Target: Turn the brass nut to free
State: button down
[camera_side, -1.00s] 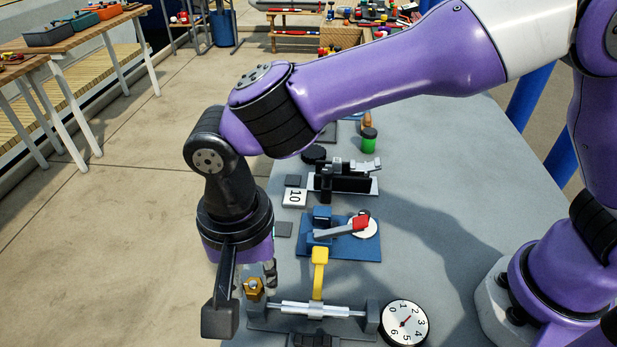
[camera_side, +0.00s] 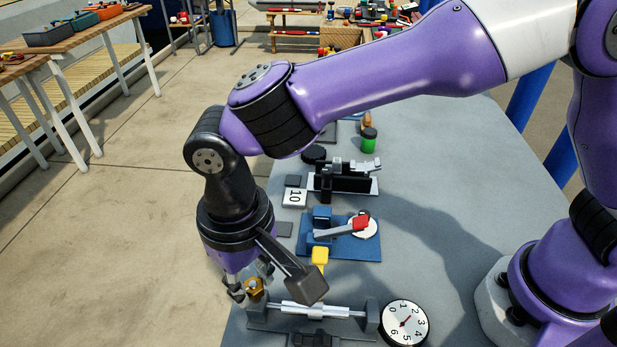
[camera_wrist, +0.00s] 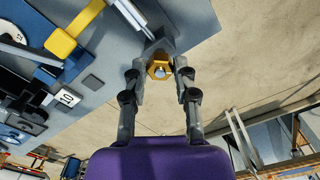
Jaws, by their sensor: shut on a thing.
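The brass nut (camera_side: 254,288) is a gold hexagon on the left end of a grey fixture (camera_side: 283,320) with a silver rod, at the table's edge. It also shows in the wrist view (camera_wrist: 159,70), between my fingertips, with a pale round end in its middle. My gripper (camera_wrist: 159,72) is shut on the nut, one finger on each side.
A yellow-handled lever (camera_side: 320,256) stands just behind the rod. A dial (camera_side: 404,322) lies to the right of the fixture. A blue-based device (camera_side: 345,240) and a number 10 tile (camera_side: 295,197) sit farther back. Bare table lies to the right.

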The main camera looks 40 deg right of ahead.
aim_at(254, 284)
jog(key=n, duration=0.4)
jog(key=shift+f+n, duration=0.1)
jog(key=shift+n, duration=2.1)
jog(key=c, duration=0.6)
grip_release()
notch_tip(254, 284, up, 12)
jog(key=shift+r, duration=0.1)
jog(key=shift+d, duration=0.1)
